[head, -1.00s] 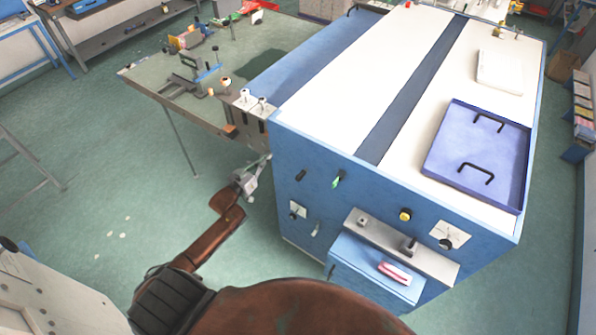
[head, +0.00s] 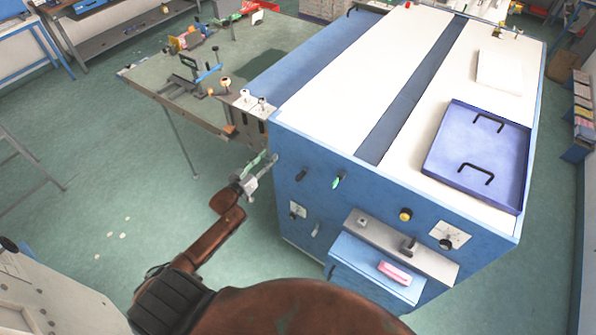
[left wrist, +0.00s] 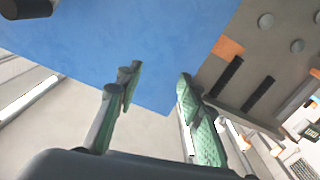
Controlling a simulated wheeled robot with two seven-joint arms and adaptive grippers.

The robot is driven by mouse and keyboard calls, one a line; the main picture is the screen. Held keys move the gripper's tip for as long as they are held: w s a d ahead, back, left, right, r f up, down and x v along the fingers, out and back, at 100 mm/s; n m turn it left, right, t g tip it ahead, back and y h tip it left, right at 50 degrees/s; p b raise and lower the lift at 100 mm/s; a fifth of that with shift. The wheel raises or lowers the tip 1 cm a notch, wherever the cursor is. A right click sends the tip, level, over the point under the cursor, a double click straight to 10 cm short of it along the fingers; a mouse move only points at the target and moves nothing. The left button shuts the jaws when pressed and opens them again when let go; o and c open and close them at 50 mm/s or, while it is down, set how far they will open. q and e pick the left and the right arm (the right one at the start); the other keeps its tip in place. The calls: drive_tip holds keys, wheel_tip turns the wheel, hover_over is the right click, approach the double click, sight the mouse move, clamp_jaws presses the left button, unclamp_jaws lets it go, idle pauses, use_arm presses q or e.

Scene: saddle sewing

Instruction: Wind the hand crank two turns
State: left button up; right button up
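I cannot tell for sure which fitting is the hand crank. A dark handle (head: 301,175) and a green-and-black handle (head: 339,180) stick out of the blue front panel (head: 290,210) of the large cabinet. My left gripper (head: 264,159) is by the panel's left corner, left of the dark handle and apart from it. In the left wrist view its green-padded fingers (left wrist: 158,74) are spread, with nothing between them. A dark cylindrical part (left wrist: 25,9) shows at that view's upper left, away from the fingers. My right gripper is not in view.
A yellow knob (head: 405,214) and a dial plate (head: 449,235) are further right. A blue drawer box (head: 355,265) juts out below, with a pink-and-white block (head: 395,272) on it. A table (head: 150,72) with tools stands left.

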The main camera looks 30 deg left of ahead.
use_arm(q)
drive_tip(key=s, duration=0.9)
drive_tip(key=shift+a+p, duration=0.35)
drive_tip(key=shift+p, duration=0.1)
idle(0.6)
